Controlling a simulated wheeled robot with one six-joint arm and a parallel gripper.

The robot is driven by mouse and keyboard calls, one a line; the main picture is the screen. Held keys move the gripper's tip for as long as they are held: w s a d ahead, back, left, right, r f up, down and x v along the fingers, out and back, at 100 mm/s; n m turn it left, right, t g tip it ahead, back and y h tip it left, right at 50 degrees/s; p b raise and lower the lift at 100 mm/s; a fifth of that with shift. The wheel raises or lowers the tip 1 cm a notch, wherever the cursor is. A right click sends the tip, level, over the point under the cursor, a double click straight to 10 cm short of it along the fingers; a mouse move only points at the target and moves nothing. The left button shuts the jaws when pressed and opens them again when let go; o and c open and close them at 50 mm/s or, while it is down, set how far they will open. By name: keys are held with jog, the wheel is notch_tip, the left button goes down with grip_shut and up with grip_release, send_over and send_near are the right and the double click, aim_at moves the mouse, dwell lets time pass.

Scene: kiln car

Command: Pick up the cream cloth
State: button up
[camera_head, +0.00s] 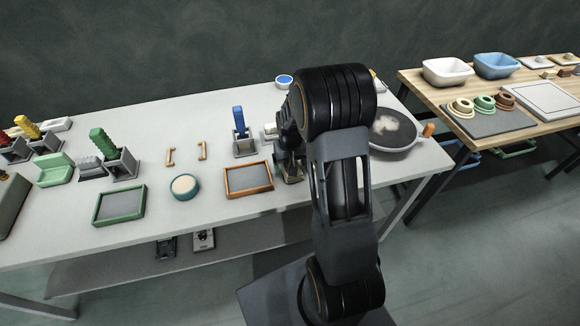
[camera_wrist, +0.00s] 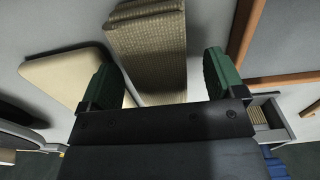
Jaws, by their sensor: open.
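In the wrist view a beige, woven-textured block (camera_wrist: 147,45), which looks like the folded cream cloth, lies between the fingers of my gripper (camera_wrist: 158,68). The gripper is open, with one green-padded finger on each side of it. I cannot tell whether either pad touches it. A flat, smooth cream piece (camera_wrist: 75,75) lies just left of it, partly behind the left finger. In the head view my arm hides the cloth and most of the gripper, which is low over the table.
An orange-framed tray (camera_head: 248,179) lies left of my gripper, also at right in the wrist view (camera_wrist: 285,75). A blue brush in a grey holder (camera_head: 245,143) stands behind it. A grey pan (camera_head: 397,140) sits at the table's right end. The table's front left (camera_head: 60,235) is clear.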

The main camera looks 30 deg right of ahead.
jog(key=shift+f, duration=0.3)
jog(key=c, duration=1)
jog(key=shift+r, duration=0.1)
jog(key=shift+r, duration=0.55)
jog(key=s+r, duration=0.1)
jog(key=r, duration=0.1)
jog(key=s+a+r, duration=0.1)
jog(key=s+r, duration=0.1)
jog(key=r, duration=0.1)
jog(key=s+a+r, duration=0.1)
jog(key=s+r, duration=0.1)
jog(key=r, duration=0.1)
jog(key=shift+a+r+b, duration=0.15)
jog(key=shift+a+b, duration=0.1)
jog(key=shift+b, duration=0.05)
jog(key=shift+s+a+r, duration=0.6)
jog(key=shift+s+a, duration=0.05)
jog(key=shift+s, duration=0.6)
jog(key=shift+s+a+r, duration=0.55)
jog(key=shift+s+a, duration=0.05)
jog(key=shift+s, duration=0.7)
jog(key=shift+s+a+r, duration=0.6)
jog(key=shift+s+a, duration=0.05)
jog(key=shift+s, duration=0.6)
